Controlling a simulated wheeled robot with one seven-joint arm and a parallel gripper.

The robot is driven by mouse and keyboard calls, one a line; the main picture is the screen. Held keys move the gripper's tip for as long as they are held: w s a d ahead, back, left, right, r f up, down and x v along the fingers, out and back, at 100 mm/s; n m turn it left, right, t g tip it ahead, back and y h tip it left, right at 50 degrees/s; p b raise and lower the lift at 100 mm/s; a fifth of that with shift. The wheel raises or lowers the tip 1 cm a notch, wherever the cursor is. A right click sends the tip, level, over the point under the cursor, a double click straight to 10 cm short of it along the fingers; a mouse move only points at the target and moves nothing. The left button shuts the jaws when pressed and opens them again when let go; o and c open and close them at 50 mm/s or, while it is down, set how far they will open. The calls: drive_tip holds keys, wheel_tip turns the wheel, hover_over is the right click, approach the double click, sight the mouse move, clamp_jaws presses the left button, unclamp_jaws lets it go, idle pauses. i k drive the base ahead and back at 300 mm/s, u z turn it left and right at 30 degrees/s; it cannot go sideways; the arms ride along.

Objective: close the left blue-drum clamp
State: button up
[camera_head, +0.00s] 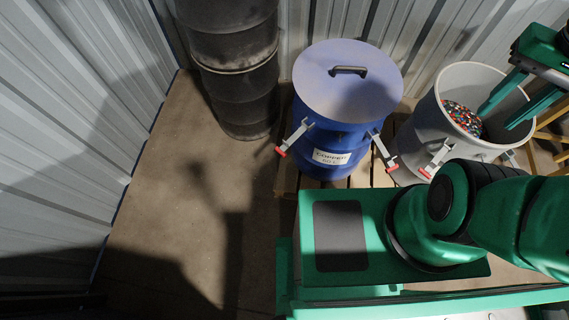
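The blue drum (313,151) stands on a wooden pallet at the upper middle, with its round blue lid (330,95) on top and a dark handle on the lid. A label on its front reads "COPPER". Its left clamp (295,136) is a grey lever with a red tip, sticking outward and down from the rim, apparently open. Its right clamp (383,150) also angles away from the drum. My gripper (496,120) is at the upper right over the grey drum, far from the left clamp. Its two green fingers are apart with nothing visible between them.
The grey drum (437,115) is lidless, with coloured scrap inside and its own red-tipped clamp (436,157). Black stacked drums (240,85) stand left of the blue drum. The floor (185,165) at left is clear, up to the corrugated wall (60,130).

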sight(286, 144)
drive_tip(key=k, duration=0.95)
drive_tip(key=u, duration=0.15)
drive_tip(key=i, duration=0.9)
drive_tip(key=u, duration=0.95)
drive_tip(key=k, duration=1.05)
drive_tip(key=z, duration=0.25)
